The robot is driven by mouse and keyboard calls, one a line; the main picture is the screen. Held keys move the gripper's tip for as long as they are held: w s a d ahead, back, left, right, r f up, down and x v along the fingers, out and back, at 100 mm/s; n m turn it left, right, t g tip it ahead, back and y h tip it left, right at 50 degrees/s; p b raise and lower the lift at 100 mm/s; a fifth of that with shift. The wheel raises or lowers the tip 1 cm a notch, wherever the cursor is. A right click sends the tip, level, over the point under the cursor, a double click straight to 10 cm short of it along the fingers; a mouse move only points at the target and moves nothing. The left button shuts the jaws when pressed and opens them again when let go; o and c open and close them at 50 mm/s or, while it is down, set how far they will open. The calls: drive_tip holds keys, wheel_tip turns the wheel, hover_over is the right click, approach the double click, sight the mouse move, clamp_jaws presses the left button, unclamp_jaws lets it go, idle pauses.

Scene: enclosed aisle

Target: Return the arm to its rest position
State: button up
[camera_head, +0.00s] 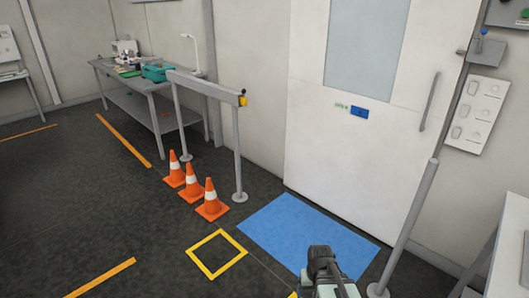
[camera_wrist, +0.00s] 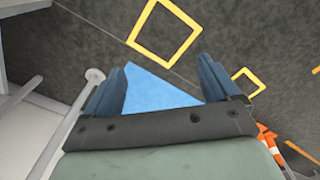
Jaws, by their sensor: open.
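My gripper shows in the wrist view (camera_wrist: 160,88) with its two dark blue fingers spread apart and nothing between them. Through the gap I see the floor and part of the blue mat (camera_wrist: 155,92). In the head view my arm (camera_head: 325,272) rises at the bottom edge, right of centre, in front of the blue mat (camera_head: 300,230). The fingertips cannot be made out in that view.
A white door (camera_head: 345,140) stands behind the mat. Orange cones (camera_head: 212,202) stand by a grey rail (camera_head: 205,86), left of the mat. A grey post (camera_head: 405,225) is close on the right, near a white table (camera_head: 512,245). A workbench (camera_head: 150,84) stands at the back left. Dark floor at left is clear.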

drive_tip(key=s+f+g, duration=0.3)
drive_tip(key=s+f, duration=0.7)
drive_tip(key=s, duration=0.5)
drive_tip(key=s+f+g, duration=0.3)
drive_tip(key=s+f, duration=0.7)
drive_tip(key=s, duration=0.5)
drive_tip(key=shift+d+f+g, duration=0.15)
drive_tip(key=shift+f+g, duration=0.1)
drive_tip(key=shift+g, duration=0.15)
